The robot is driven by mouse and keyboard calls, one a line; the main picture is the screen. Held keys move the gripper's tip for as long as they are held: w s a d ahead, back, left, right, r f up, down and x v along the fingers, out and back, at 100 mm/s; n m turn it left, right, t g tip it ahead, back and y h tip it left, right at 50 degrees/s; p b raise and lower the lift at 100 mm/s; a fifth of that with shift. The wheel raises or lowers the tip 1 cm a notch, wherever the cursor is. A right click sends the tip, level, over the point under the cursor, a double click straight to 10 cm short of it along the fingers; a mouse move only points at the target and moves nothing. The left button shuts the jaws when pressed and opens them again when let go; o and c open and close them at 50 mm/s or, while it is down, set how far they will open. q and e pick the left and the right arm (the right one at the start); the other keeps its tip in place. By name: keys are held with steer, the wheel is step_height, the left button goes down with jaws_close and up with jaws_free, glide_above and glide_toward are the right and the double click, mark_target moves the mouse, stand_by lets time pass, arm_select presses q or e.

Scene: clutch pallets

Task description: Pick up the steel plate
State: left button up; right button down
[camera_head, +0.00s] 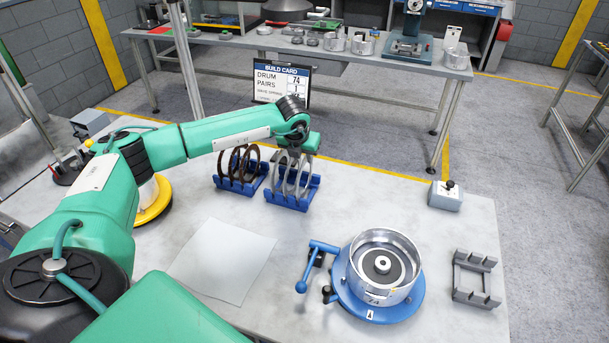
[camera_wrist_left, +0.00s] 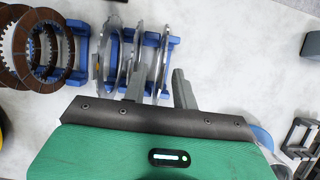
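Three thin steel plates (camera_head: 304,176) stand upright in the slots of a blue rack (camera_head: 292,200) at the middle of the table. They also show in the left wrist view (camera_wrist_left: 162,50). My left gripper (camera_head: 296,155) reaches in above this rack, pointing down. In the left wrist view its two fingers (camera_wrist_left: 159,78) are apart, one on each side of the rightmost steel plate. Clear space shows between the fingers, and I see no grip on the plate. In the head view the fingertips are partly hidden among the plates. My right gripper is out of view.
A second blue rack (camera_head: 238,186) with brown friction plates (camera_head: 236,160) stands close to the left. A metal drum (camera_head: 404,290) sits on a blue round fixture (camera_head: 350,306) at the front right. A grey cradle (camera_head: 476,278) and a grey box (camera_head: 445,197) lie right. A white sheet (camera_head: 224,260) lies flat.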

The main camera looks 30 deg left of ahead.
arm_select(q)
steer(key=x, duration=0.1)
steer(key=p+x, duration=0.2)
steer(key=x, duration=0.1)
steer(key=shift+s+d, duration=0.25)
steer(key=shift+d, duration=0.05)
steer(key=shift+w+f, duration=0.15)
steer(key=shift+f, duration=0.35)
jaws_close()
